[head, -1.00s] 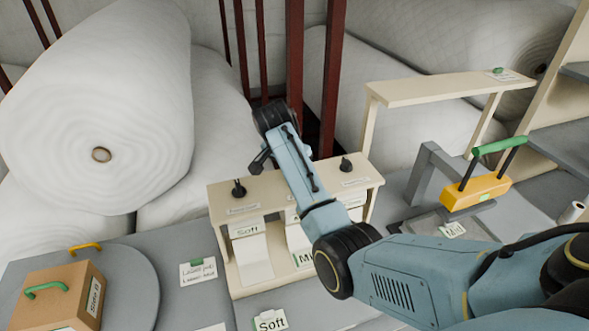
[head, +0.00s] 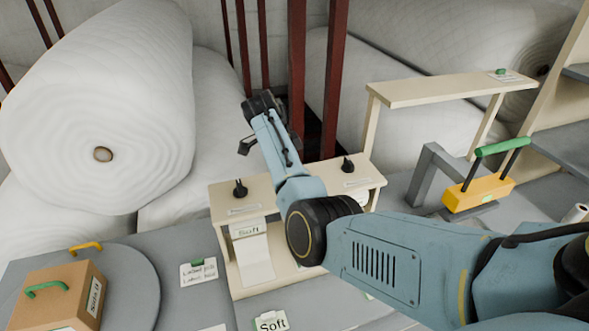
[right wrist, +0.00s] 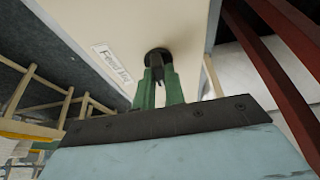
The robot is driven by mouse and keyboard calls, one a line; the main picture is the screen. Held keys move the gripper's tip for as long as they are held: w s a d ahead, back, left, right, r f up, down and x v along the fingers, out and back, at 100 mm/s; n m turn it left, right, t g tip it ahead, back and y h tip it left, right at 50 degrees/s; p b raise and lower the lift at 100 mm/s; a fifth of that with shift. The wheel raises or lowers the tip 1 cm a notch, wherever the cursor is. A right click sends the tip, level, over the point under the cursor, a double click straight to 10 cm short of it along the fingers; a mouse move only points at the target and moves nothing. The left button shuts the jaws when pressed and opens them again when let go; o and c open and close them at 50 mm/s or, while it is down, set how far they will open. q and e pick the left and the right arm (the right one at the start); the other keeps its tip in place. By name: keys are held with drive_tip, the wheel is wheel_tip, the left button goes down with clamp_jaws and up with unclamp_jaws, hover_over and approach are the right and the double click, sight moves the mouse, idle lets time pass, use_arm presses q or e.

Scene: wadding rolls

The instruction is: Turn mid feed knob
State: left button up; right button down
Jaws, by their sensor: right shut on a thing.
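The feed stand is a cream shelf (head: 222,207) with black knobs on its top, at the middle of the head view. A left knob (head: 240,188) and a right knob (head: 347,164) show there; my right arm covers the middle one. In the right wrist view the black mid feed knob (right wrist: 156,62) stands on the cream panel beside a partly legible "Feed" label (right wrist: 113,64). My right gripper (right wrist: 159,84) has its green fingers shut on this knob. Its fingers are hidden in the head view. My left gripper is not in view.
A cardboard box (head: 60,290) with a green handle sits on a round grey plate (head: 140,280) at left. A yellow block with a green-handled bar (head: 478,190) stands at right. Large white wadding rolls (head: 100,100) and dark red posts (head: 333,80) are behind.

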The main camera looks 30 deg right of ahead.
drive_tip(key=shift+r, duration=0.15)
drive_tip(key=c, duration=1.5)
unclamp_jaws()
drive_tip(key=shift+o, duration=0.2)
drive_tip(key=v, duration=1.3)
drive_tip(key=shift+r, duration=0.15)
drive_tip(key=shift+s, duration=0.1)
